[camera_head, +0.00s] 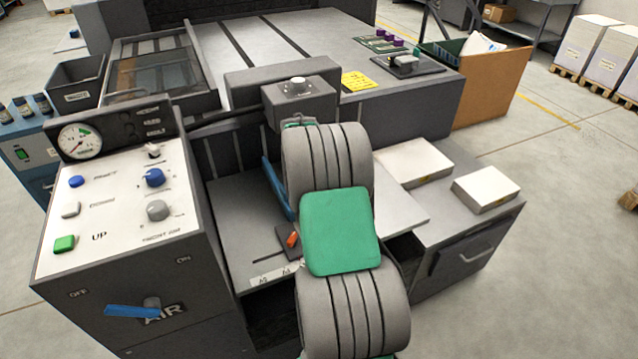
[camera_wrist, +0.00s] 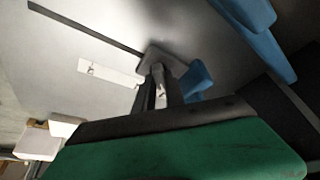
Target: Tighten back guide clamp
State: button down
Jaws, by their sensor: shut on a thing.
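In the wrist view, the two dark fingers of my gripper (camera_wrist: 159,92) are closed around a small grey piece at a grey block (camera_wrist: 153,54), which looks like the back guide clamp. The fingers hide most of what they hold, so how tight the clamp is does not show. A blue piece (camera_wrist: 197,78) stands just right of the fingers, and a larger blue bar (camera_wrist: 258,42) is at the upper right. In the head view, my grey and green arm hides the gripper. A blue guide (camera_head: 277,187) and an orange lever (camera_head: 292,239) show left of it.
A white marked strip (camera_wrist: 107,71) lies on the grey plate left of the fingers. In the head view, a control panel (camera_head: 120,205) with knobs and gauge stands at left. Two pale stacks (camera_head: 414,162) (camera_head: 486,188) lie on the right surface. Open floor is at right.

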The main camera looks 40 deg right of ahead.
dwell(0.3)
jog(key=c, duration=1.4)
grip_release()
jog(key=shift+r, duration=0.1)
jog(key=v, duration=0.7)
jog(key=shift+a+r+p, duration=0.15)
jog(key=shift+r+p, duration=0.1)
jog(key=shift+p, duration=0.2)
